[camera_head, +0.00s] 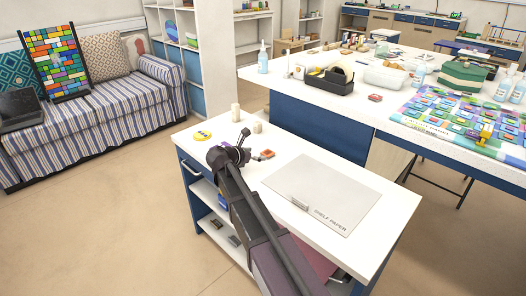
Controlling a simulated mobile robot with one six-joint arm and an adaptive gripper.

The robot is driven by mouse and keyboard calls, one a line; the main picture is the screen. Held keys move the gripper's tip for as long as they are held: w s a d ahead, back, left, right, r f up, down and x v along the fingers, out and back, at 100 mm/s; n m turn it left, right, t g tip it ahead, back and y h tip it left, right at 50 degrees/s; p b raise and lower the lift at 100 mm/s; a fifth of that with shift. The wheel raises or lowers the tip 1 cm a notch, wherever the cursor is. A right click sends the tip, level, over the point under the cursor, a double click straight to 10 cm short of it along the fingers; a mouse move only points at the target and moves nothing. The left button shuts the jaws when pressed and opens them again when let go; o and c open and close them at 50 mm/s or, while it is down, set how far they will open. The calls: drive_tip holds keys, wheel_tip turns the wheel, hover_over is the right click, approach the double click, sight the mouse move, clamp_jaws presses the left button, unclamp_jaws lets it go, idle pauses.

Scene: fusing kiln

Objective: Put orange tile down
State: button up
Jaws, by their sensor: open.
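An orange-red tile (265,154) lies on the white cart top, just right of my gripper (243,143). It is small in the picture, and I cannot tell whether a finger touches it. My gripper is open and low over the cart top (385,185), with its dark fingers pointing away from me. My arm comes in from the bottom and hides part of the cart's left side.
Behind is a large worktable (340,121) with a black caddy (328,80) and a colourful mat (450,115). A striped sofa (110,112) is at left. Most of the shelf paper is clear.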

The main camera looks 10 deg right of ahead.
drive_tip(key=p+v, duration=0.2)
drive_tip(key=v, duration=0.5)
drive_tip(key=shift+s+a+r, duration=0.1)
drive_tip(key=shift+s+a, duration=0.05)
drive_tip(key=shift+r+p, duration=0.15)
drive_tip(key=shift+p, duration=0.15)
